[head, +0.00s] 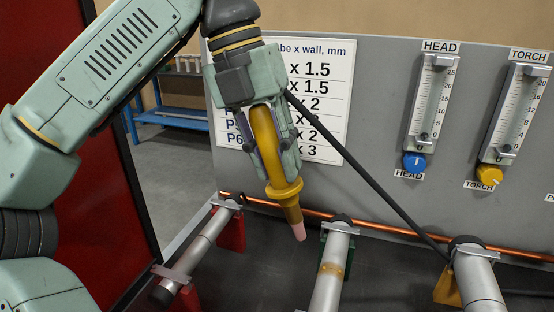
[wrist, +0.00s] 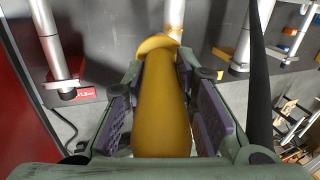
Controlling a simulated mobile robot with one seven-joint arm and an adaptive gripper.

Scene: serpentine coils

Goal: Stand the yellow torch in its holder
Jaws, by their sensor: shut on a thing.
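The yellow torch (head: 266,140) has a collar and a pale pink tip. It hangs tilted, tip down and slightly right, above the dark bench, clear of the grey tubes. My gripper (head: 278,172) is shut on its yellow body. In the wrist view the torch (wrist: 161,105) lies between the purple-padded fingers of my gripper (wrist: 163,100), its collar pointing away. A black hose (head: 365,178) runs from beside my gripper down to the right. I cannot make out the torch holder in either view.
Grey tubes (head: 199,243) rest on red, green and yellow supports along the bench. A copper pipe (head: 385,228) runs along the back. Behind it stands a grey panel (head: 385,120) with two flow gauges and a printed chart. A red panel (head: 65,180) stands at the left.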

